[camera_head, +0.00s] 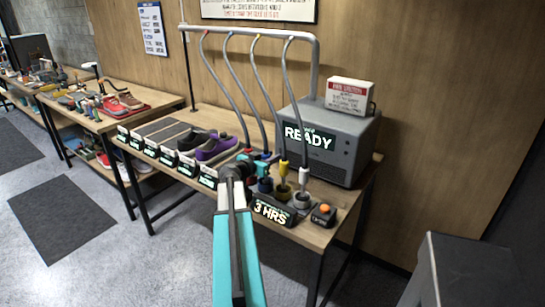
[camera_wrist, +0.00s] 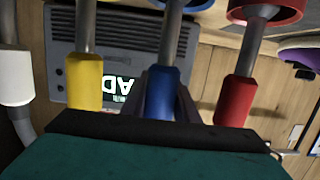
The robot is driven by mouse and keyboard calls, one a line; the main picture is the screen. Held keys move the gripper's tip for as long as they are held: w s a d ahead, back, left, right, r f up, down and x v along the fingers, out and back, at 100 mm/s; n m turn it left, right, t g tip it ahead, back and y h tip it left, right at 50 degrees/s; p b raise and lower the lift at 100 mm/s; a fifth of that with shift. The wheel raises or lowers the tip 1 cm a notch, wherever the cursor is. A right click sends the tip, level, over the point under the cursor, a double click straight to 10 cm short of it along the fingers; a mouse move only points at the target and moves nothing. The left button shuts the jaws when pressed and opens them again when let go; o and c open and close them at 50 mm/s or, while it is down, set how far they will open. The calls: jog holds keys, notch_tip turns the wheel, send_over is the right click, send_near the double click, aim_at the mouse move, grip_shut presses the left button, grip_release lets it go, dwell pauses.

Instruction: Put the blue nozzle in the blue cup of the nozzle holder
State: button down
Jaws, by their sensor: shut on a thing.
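The blue nozzle (camera_wrist: 160,92) is between the fingers of my gripper (camera_wrist: 163,105) in the wrist view, which looks upside down. My gripper is shut on it. Its grey tip (camera_wrist: 172,40) points at the blue cup (camera_wrist: 184,5) and overlaps the cup's rim. How deep the tip sits is cut off by the frame edge. In the head view my gripper (camera_head: 258,160) is above the nozzle holder's cups, and the blue cup (camera_head: 265,185) shows just below it. My arm partly hides the holder there.
The red nozzle (camera_wrist: 236,98) stands in the red cup (camera_wrist: 268,10). The yellow nozzle (camera_head: 283,169) and white nozzle (camera_head: 303,176) stand close to the right. A grey machine (camera_head: 345,150) is behind. Sneakers (camera_head: 215,147) lie left. Hoses hang overhead.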

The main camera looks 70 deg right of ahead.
jog(key=shift+f, duration=0.1)
jog(key=c, duration=1.4)
grip_release()
jog(key=shift+r, duration=0.2)
jog(key=b+v, duration=0.3)
jog(key=v, duration=0.9)
